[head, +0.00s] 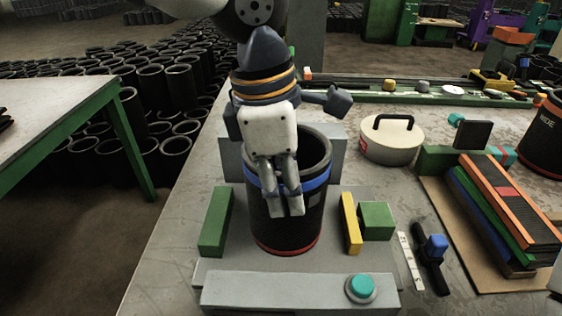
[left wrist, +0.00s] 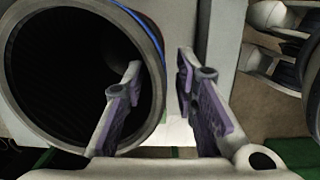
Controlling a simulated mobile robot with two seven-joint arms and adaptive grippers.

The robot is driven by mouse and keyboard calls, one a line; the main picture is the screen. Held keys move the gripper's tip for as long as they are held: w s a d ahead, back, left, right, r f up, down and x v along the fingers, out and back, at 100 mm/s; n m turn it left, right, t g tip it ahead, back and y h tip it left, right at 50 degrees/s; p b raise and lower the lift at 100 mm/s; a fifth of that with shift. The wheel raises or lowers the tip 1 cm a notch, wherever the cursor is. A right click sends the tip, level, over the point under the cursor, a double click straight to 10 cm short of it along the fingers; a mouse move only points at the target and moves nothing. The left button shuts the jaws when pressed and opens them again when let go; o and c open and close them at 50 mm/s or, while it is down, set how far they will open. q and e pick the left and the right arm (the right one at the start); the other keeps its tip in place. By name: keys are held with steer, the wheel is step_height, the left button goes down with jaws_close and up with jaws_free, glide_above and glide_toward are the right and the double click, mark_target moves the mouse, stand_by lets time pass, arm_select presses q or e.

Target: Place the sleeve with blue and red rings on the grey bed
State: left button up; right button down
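The black sleeve (head: 262,213) has a blue ring near its top and a red ring at its foot. It stands upright on the grey bed (head: 213,271), between a long green block and a yellow block. My left gripper (head: 288,211) points down at the sleeve's near side, its fingers covering part of the blue ring. Contact cannot be told. My right gripper is not in view.
A long green block (head: 216,222), a yellow block (head: 350,222) and a green cube (head: 376,220) flank the sleeve. A teal button (head: 361,287) is in front. A round lidded weight (head: 392,142) stands behind right. Stacked coloured bars (head: 510,205) lie further right.

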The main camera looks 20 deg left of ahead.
arm_select(q)
steer(key=r, duration=0.3)
steer(key=a+r, duration=0.1)
steer(key=r, duration=0.6)
steer(key=shift+s+a, duration=0.2)
steer(key=shift+s, duration=0.15)
